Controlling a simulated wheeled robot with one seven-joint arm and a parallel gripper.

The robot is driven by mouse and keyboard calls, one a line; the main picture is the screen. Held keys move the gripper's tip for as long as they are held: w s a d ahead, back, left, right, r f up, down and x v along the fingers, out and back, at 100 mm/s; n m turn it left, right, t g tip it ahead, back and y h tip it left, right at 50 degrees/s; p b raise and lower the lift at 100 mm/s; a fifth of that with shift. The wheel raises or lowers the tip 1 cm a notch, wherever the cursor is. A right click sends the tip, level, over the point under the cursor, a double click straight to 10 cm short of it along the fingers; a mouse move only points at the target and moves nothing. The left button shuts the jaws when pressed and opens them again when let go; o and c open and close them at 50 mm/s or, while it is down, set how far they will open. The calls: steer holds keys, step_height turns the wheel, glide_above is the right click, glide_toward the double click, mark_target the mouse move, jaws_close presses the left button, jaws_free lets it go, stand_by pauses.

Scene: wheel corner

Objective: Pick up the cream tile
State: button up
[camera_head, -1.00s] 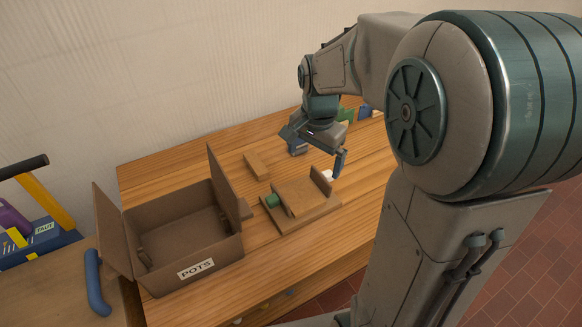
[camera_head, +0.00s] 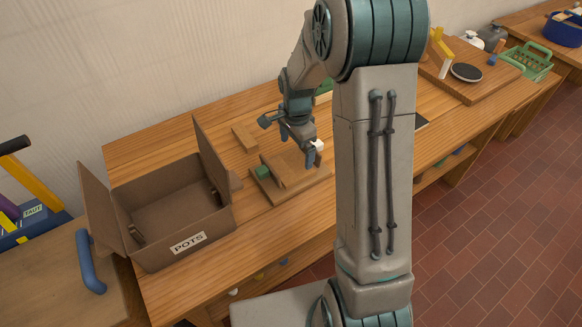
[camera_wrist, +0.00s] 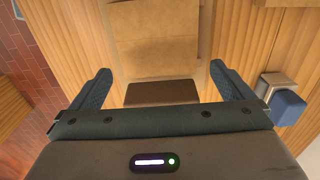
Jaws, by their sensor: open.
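A small cream-white piece (camera_head: 318,146) shows at the right end of the brown wooden fixture (camera_head: 285,190), partly behind my gripper; I cannot tell its full shape or whether it is a tile. My gripper (camera_head: 290,141) is open and empty, above the fixture and close to the pale piece. In the wrist view my two fingers (camera_wrist: 160,73) are spread wide over the fixture (camera_wrist: 158,40), with a dark brown edge (camera_wrist: 160,92) between them. The pale piece does not show in the wrist view.
An open cardboard box (camera_head: 175,205) labelled POTS stands at the left. A green piece (camera_head: 262,172) sits on the fixture. A wooden block (camera_head: 245,138) lies behind it. A blue block with a grey part (camera_wrist: 285,105) is beside my right finger. The table's front strip is clear.

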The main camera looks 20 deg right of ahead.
mark_target(292, 166)
steer(key=f, duration=0.2)
steer(key=a+f+p, duration=0.1)
steer(key=f, duration=0.1)
steer(key=shift+s+a, duration=0.1)
steer(key=shift+s, duration=0.3)
steer(key=shift+f, duration=0.7)
steer(key=c, duration=1)
steer(key=shift+w+r, duration=0.1)
steer(key=shift+r, duration=0.05)
